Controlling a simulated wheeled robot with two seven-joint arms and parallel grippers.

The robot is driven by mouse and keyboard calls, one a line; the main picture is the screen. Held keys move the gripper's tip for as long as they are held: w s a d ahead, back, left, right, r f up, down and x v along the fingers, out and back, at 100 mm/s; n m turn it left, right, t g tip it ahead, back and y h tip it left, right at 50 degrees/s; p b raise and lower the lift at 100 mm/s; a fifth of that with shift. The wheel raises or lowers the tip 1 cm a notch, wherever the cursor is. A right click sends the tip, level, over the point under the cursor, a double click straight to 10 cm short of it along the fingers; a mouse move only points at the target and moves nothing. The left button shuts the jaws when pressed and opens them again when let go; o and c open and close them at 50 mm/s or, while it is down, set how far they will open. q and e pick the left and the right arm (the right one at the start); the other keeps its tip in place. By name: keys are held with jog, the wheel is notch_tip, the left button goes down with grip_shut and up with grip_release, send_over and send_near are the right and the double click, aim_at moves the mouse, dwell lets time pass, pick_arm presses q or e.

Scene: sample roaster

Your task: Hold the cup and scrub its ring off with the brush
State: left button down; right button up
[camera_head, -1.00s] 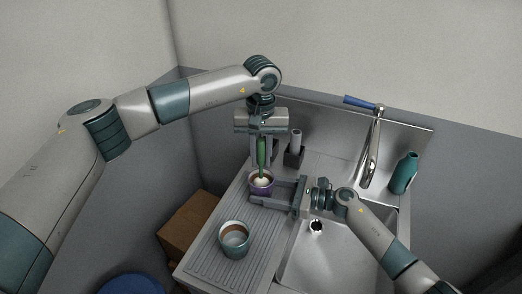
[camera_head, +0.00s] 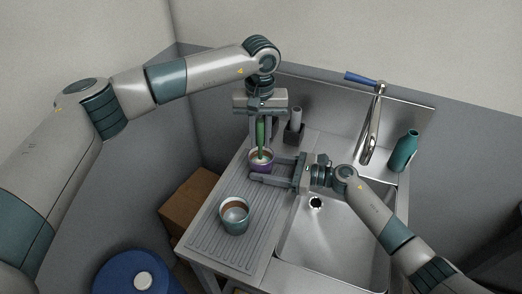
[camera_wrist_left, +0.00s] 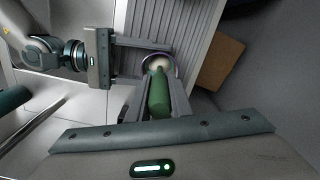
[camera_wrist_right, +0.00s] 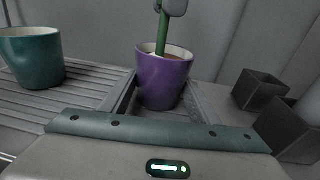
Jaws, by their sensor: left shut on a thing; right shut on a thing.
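A purple cup (camera_head: 267,169) is over the ribbed drainboard, and my right gripper (camera_head: 259,171) is shut on it with one finger on either side. In the right wrist view the purple cup (camera_wrist_right: 163,82) is upright, with brownish colour inside. My left gripper (camera_head: 260,143) is above it, fingers pointing down, shut on a brush (camera_head: 260,132) by its green handle. The brush is upright with its lower end in the cup's mouth; the pale head shows in the left wrist view (camera_wrist_left: 157,65). Whether its bristles touch the ring, I cannot tell.
A teal cup (camera_head: 236,220) with brown inside stands on the drainboard (camera_head: 207,238). A dark holder (camera_head: 294,133) is behind. The sink basin (camera_head: 345,235), faucet (camera_head: 374,125) and teal bottle (camera_head: 404,150) lie to the right. A cardboard box (camera_head: 190,200) and blue drum (camera_head: 125,270) are below left.

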pick_arm(q)
jog(key=shift+s+a, duration=0.1)
jog(key=shift+s, duration=0.25)
jog(key=shift+r, duration=0.1)
jog(key=shift+s+r, duration=0.2)
jog(key=shift+r, duration=0.25)
jog(key=shift+w+f, duration=0.1)
jog(key=shift+w, duration=0.1)
jog(key=shift+w+d+f, duration=0.2)
jog(key=shift+w+f, duration=0.05)
jog(key=shift+w, duration=0.2)
jog(key=shift+w+d+f, duration=0.15)
jog(key=shift+w+f, duration=0.05)
jog(key=shift+w, duration=0.25)
jog(key=shift+w, duration=0.1)
jog(key=shift+w+r, duration=0.1)
jog(key=shift+r, duration=0.6)
